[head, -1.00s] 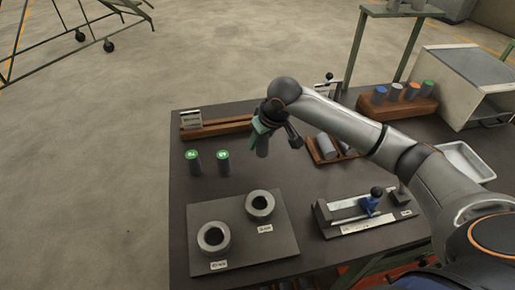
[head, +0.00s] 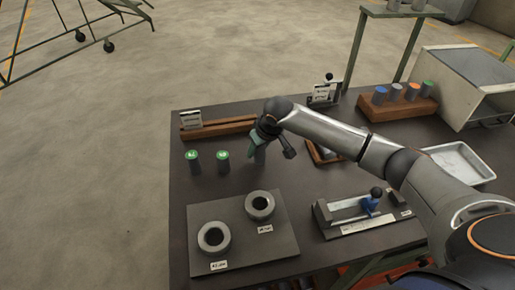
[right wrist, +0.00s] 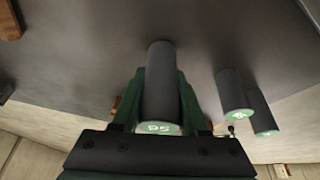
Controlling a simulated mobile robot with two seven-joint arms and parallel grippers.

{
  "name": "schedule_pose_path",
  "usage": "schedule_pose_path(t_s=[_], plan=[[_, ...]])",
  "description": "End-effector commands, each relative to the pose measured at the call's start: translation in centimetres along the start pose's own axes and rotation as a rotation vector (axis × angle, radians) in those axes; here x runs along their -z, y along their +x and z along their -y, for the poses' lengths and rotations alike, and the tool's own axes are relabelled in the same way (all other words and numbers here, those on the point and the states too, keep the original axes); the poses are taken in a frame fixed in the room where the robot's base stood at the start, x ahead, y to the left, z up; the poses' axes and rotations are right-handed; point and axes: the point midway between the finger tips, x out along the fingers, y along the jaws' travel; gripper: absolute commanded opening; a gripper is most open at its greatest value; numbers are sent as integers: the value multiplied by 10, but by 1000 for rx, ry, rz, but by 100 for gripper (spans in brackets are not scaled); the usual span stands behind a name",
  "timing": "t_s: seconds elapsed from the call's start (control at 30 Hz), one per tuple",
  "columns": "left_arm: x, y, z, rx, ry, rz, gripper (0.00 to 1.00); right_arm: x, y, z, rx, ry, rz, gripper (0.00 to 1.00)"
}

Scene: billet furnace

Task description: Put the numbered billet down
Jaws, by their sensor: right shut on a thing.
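My right gripper (head: 262,145) is shut on a grey billet (head: 260,156), which it holds upright by the sides. In the right wrist view the billet (right wrist: 158,85) lies between the two green fingers, with a numbered green end face towards the camera. Its lower end is at or close to the dark table top; I cannot tell whether it touches. Two more grey billets with green numbered tops, one (head: 194,162) and another (head: 223,162), stand upright to its left. My left gripper is not in view.
A plate with two ring-shaped holders (head: 245,238) lies in front. A wooden rack (head: 217,129) stands behind the green-topped billets. A wooden block (head: 398,106) holds several coloured-top billets, near a metal tray (head: 462,162).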

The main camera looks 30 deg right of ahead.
Motion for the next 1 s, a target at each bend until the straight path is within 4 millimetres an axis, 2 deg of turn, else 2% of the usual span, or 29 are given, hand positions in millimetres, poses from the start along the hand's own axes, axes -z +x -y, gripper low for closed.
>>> schedule_pose_path(t_s=[0.07, 0.1, 0.33, 0.67, 0.87, 1.0], plan=[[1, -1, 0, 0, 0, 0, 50, 1, 0, 0, 2, 1, -5, 0], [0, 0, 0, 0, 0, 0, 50, -1, 2, 0, 1, 0, 0, 46], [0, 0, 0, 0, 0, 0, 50, -1, 2, 0, 0, 0, 1, 72], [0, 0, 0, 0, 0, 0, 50, 1, -2, 0, -1, 0, -1, 73], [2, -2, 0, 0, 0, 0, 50, 1, -33, -1, 0, -1, -2, 73], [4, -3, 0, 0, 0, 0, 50, 1, -65, 0, 0, -2, -3, 73]])
